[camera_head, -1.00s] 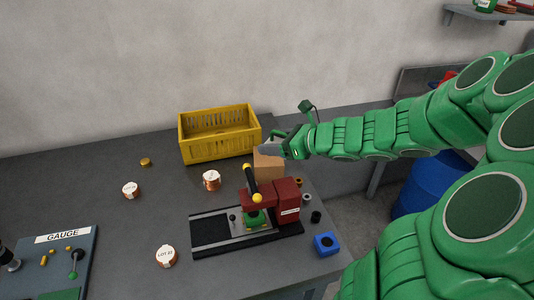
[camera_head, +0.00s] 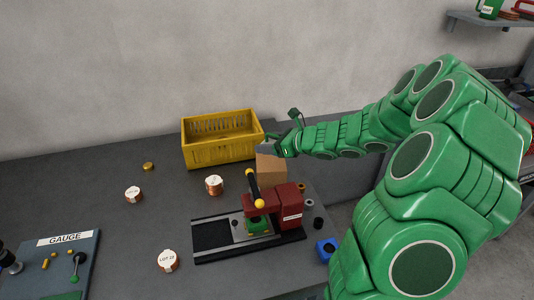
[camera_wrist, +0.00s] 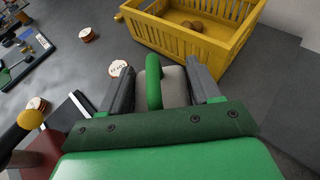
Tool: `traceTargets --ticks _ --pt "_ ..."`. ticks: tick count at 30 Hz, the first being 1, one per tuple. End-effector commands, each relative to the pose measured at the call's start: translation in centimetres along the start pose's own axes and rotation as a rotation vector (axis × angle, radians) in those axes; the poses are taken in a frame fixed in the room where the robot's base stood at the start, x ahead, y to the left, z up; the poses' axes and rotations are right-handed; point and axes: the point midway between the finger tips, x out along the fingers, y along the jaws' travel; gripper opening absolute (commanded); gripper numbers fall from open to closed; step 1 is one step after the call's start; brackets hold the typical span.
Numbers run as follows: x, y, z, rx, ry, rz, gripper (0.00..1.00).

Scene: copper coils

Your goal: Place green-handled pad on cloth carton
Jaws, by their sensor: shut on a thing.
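The green-handled pad shows in the wrist view, with a green arched handle (camera_wrist: 153,82) and a pale grey pad (camera_wrist: 175,88) under it. My gripper (camera_wrist: 160,85) is shut on it, with one dark finger on each side of the handle. In the head view my gripper (camera_head: 282,147) is at the top rear of a tan box, the cloth carton (camera_head: 270,168). The gripper hides part of the carton's top, and I cannot tell whether the pad touches it. The carton is hidden in the wrist view.
A yellow crate (camera_head: 221,152) stands close left of the carton, with round items inside. A red press (camera_head: 275,203) with a yellow-tipped lever stands just in front. A blue block (camera_head: 326,247) sits at the table's right edge. Copper coils (camera_head: 214,184) are spread leftward.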

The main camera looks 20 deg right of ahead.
Motion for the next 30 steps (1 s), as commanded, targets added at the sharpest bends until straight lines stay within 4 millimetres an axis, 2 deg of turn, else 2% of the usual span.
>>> traceTargets --ticks 7,17,25,30 --pt "1.8 -1.2 -1.4 0.002 0.000 0.001 0.29" --pt "2.6 -1.8 -2.2 0.000 0.001 0.001 0.29" --pt "3.8 -1.9 -4.7 0.000 0.001 0.001 0.29" --pt "3.9 -1.9 -5.0 -0.001 0.000 0.000 0.29"
